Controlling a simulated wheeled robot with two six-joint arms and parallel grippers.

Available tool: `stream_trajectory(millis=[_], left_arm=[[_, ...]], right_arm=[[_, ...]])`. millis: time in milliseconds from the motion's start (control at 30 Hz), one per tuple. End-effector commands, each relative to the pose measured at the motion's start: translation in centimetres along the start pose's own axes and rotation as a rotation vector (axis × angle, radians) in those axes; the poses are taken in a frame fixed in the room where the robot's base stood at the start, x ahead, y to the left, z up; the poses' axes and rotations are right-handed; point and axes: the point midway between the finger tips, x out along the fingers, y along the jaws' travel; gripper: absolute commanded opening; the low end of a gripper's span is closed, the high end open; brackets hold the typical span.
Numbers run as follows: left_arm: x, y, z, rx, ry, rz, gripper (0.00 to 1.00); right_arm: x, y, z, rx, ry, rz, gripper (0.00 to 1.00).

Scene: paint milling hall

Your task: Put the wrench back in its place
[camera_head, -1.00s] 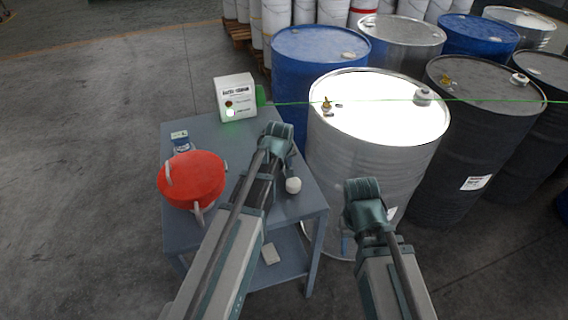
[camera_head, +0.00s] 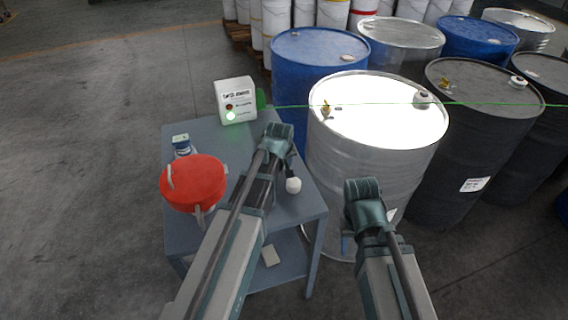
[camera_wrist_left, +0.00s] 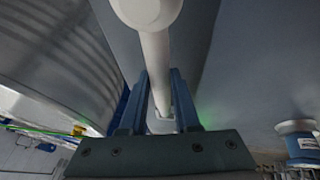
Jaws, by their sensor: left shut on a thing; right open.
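A pale tool with a thick rounded end, which I take to be the wrench, shows in the head view (camera_head: 293,185) near the right edge of the table. In the left wrist view its pale shaft (camera_wrist_left: 155,50) runs between the blue fingers of my left gripper (camera_wrist_left: 160,110), which is shut on it. My left gripper (camera_head: 289,163) is partly hidden by its own arm in the head view. My right gripper (camera_head: 347,243) is open, in front of the silver drum; its wrist hides much of it. I cannot make out the wrench's place.
The grey-blue table (camera_head: 218,150) holds a red round vessel (camera_head: 193,182), a small blue-and-white jar (camera_head: 181,145) and a white box (camera_head: 236,100). A pale item (camera_head: 270,256) lies on its lower shelf. A silver drum (camera_head: 375,165) stands close to the right. Open floor lies left.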

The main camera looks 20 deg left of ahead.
Motion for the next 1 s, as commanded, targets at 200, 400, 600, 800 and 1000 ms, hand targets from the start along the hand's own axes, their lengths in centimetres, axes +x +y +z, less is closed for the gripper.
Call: stream_trajectory(millis=[200,400,600,800,1000], left_arm=[[0.1,0.0,0.1,0.000,0.001,0.000,0.00],[0.8,-0.2,0.3,0.000,0.001,0.000,0.00],[1.1,-0.2,0.4,0.000,0.001,0.000,0.00],[1.0,-0.2,0.4,0.000,0.001,0.000,0.00],[1.1,-0.3,0.5,0.000,0.001,0.000,0.00]], right_arm=[[0.2,0.0,0.0,0.000,0.000,0.000,0.50],[0.8,-0.1,-0.1,0.000,0.000,0.000,0.50],[1.2,-0.1,-0.1,0.000,0.000,0.000,0.50],[1.1,-0.1,-0.1,0.000,0.000,0.000,0.50],[1.3,-0.1,-0.1,0.000,0.000,0.000,0.50]])
